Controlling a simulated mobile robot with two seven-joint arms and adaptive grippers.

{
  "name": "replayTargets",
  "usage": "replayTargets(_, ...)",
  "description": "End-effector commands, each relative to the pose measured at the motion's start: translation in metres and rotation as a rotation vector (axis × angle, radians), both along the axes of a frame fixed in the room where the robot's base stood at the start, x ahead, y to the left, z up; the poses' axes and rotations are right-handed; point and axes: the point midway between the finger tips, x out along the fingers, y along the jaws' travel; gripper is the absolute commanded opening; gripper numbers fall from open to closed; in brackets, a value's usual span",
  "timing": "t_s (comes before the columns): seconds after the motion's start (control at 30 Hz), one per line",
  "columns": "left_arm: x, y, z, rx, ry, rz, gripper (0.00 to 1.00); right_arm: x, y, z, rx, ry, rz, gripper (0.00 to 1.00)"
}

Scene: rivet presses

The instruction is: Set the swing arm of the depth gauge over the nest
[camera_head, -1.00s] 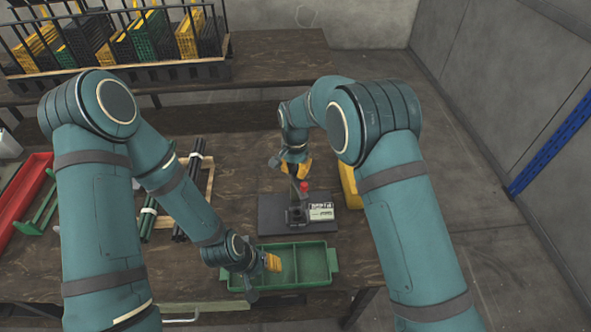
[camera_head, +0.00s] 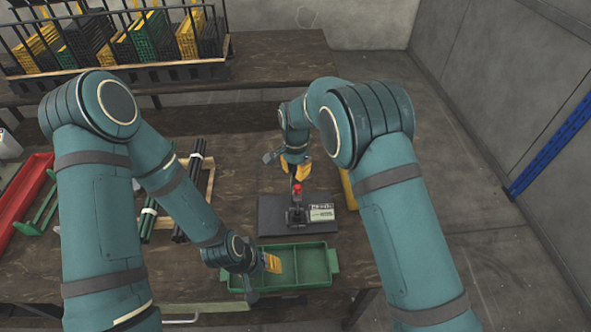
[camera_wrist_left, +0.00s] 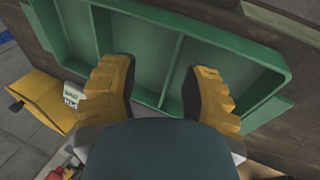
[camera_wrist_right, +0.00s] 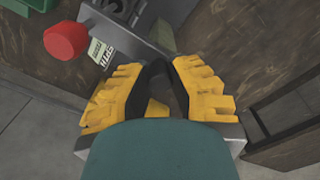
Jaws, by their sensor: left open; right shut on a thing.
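The depth gauge (camera_head: 297,213) is a small dark device with a red knob (camera_head: 297,188) and a white label, on a dark base plate (camera_head: 270,218). In the right wrist view the red knob (camera_wrist_right: 66,41) is at upper left, apart from the fingers. My right gripper (camera_head: 297,171) is above and behind the gauge, its yellow fingers closed on a dark piece, apparently the swing arm (camera_head: 296,181), mostly hidden by the fingers. The nest cannot be made out. My left gripper (camera_wrist_left: 157,85) is open and empty over the green divided tray (camera_wrist_left: 176,70).
The green tray (camera_head: 333,262) stands in front of the gauge at the bench's near edge. A yellow bin (camera_head: 348,189) is right of the gauge, partly behind my right arm. Dark rods (camera_head: 190,195) and a red tray (camera_head: 18,205) lie left. Bare wood (camera_head: 240,150) shows behind.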

Motion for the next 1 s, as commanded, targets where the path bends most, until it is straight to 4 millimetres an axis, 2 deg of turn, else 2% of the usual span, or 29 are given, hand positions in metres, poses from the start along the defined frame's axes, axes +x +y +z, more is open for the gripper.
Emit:
replayTargets(0.03, 0.000, 0.000, 0.000, 0.000, 0.000, 0.000, 0.47, 0.004, -0.003, 0.003, -0.001, -0.012, -0.003, 0.00)
replayTargets(0.07, 0.000, 0.000, 0.000, 0.000, 0.000, 0.000, 0.47, 0.004, -0.003, 0.003, 0.000, -0.013, -0.003, 0.31)
replayTargets(0.1, 0.000, 0.000, 0.000, 0.000, 0.000, 0.000, 0.47, 0.004, -0.003, 0.002, 0.000, -0.011, -0.003, 0.45)
replayTargets(0.13, 0.000, 0.000, 0.000, 0.000, 0.000, 0.000, 0.47, 0.004, -0.002, 0.002, 0.000, -0.010, -0.003, 0.54)
replayTargets(0.43, 0.000, 0.000, 0.000, 0.000, 0.000, 0.000, 0.47, 0.001, -0.001, 0.001, 0.000, -0.004, 0.000, 0.54)
replayTargets(0.57, 0.000, 0.000, 0.000, 0.000, 0.000, 0.000, 0.47, 0.001, -0.001, 0.009, 0.000, -0.004, 0.000, 0.54)
replayTargets(0.67, 0.000, 0.000, 0.000, 0.000, 0.000, 0.000, 0.47, 0.002, -0.001, 0.024, 0.001, -0.007, 0.000, 0.54)
replayTargets(1.0, 0.000, 0.000, 0.000, 0.000, 0.000, 0.000, 0.47, 0.002, -0.001, 0.091, 0.000, -0.009, -0.001, 0.54)
